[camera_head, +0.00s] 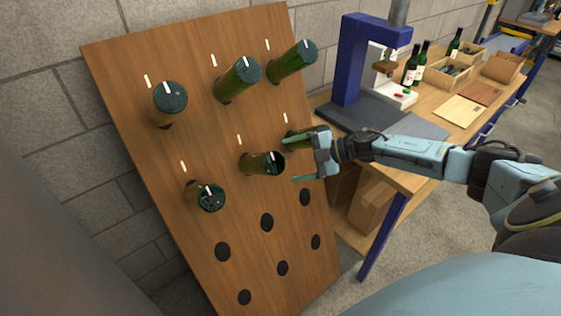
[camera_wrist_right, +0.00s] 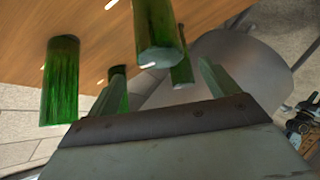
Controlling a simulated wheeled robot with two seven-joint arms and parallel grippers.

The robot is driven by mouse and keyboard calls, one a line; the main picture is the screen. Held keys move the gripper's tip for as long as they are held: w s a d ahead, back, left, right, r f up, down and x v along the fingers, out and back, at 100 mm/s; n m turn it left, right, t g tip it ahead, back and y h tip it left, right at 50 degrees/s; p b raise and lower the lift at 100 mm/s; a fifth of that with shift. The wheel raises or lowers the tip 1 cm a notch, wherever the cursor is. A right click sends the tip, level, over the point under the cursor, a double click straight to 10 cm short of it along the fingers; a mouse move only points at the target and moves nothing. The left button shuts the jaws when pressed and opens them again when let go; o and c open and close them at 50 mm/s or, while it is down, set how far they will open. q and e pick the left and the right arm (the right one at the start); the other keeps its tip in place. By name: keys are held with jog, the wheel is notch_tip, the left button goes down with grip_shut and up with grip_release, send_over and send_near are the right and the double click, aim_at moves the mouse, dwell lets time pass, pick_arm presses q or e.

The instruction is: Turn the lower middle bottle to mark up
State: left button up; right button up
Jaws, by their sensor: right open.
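The lower middle bottle (camera_head: 258,163) is green and sticks out of the sloping wooden board, its base facing outward. A short pale mark shows at the right part of its base, pointing sideways rather than up. My right gripper (camera_head: 297,158) is open and empty just to the right of this bottle, fingers pointing at it, apart from it. In the right wrist view a green bottle (camera_wrist_right: 156,32) with a white mark at its near end stands ahead of the open fingers (camera_wrist_right: 163,82); it appears to be the lower middle one. My left gripper is out of view.
The lower right bottle (camera_head: 296,137) is partly hidden behind my right gripper. The lower left bottle (camera_head: 209,198) and upper bottles (camera_head: 170,97) share the board (camera_head: 190,230). Empty holes are below. A workbench (camera_head: 425,115) with a blue press (camera_head: 352,60) stands at right.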

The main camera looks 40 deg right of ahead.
jog(key=v, duration=0.6)
jog(key=shift+s+d+r, duration=0.2)
jog(key=shift+s+d, duration=0.05)
jog(key=shift+f, duration=0.1)
notch_tip(320, 180, down, 16)
jog(key=m+t+h+b, duration=0.1)
jog(key=m+t+h, duration=0.25)
jog(key=m, duration=0.35)
jog(key=s+a+f+m+g+h, duration=0.1)
jog(key=s+f+m+g+h, duration=0.15)
jog(key=s+f, duration=0.5)
jog(key=s+a+f+m+g+h, duration=0.1)
jog(key=s+f+m+h, duration=0.25)
jog(key=f, duration=0.65)
jog(key=s+a+f+m+g, duration=0.1)
jog(key=s+a+f, duration=0.4)
jog(key=s, duration=0.5)
jog(key=s+a+f+m+g+b, duration=0.1)
jog(key=s+a+f+g, duration=0.3)
jog(key=s, duration=0.7)
jog(key=s+a+f+m+g, duration=0.3)
jog(key=s+a+f, duration=0.3)
jog(key=s, duration=0.4)
jog(key=shift+s+a+f, duration=0.35)
jog(key=shift+a, duration=0.4)
